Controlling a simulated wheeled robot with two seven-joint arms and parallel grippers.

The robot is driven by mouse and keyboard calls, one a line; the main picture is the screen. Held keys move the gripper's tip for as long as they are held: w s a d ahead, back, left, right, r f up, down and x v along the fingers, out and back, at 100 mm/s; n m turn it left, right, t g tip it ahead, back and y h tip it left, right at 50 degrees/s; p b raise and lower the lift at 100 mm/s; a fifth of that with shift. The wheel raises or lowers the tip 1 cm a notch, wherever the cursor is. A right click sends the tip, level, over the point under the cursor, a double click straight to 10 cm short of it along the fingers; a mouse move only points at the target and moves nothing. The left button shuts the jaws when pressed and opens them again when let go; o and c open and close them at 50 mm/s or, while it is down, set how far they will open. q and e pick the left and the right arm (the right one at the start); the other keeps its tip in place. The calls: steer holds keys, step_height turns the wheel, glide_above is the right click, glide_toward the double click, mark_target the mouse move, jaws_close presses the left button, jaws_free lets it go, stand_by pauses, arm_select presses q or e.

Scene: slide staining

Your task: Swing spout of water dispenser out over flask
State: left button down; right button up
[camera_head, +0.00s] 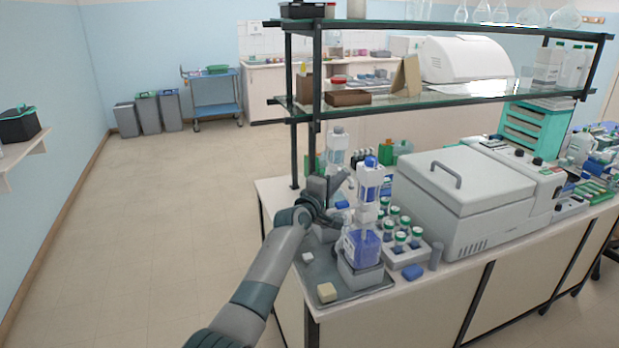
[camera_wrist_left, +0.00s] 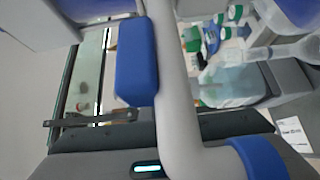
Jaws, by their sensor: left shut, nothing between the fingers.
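A tall white dispenser-like apparatus with a blue cap (camera_head: 371,163) and blue liquid low down (camera_head: 362,247) stands on the grey tray at the bench's left end. A clear bottle-like vessel (camera_head: 335,145) stands behind it. I cannot tell for sure which one is the water dispenser or the flask. My left gripper (camera_head: 338,184) is shut and empty, close to the left of the blue-capped apparatus; contact cannot be told. In the left wrist view, a pale bent tube (camera_wrist_left: 178,110) with a blue collar crosses close up beside a blue block (camera_wrist_left: 137,60). My right gripper is not in view.
A rack of green-capped bottles (camera_head: 401,243) and a large grey lidded machine (camera_head: 468,185) stand to the right. A shelf post (camera_head: 317,80) rises behind my gripper. The floor at left is clear.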

arm_select(q)
steer(key=shift+s, duration=0.1)
steer(key=b+v, duration=0.3)
steer(key=v, duration=1.4)
steer(key=shift+s, duration=0.15)
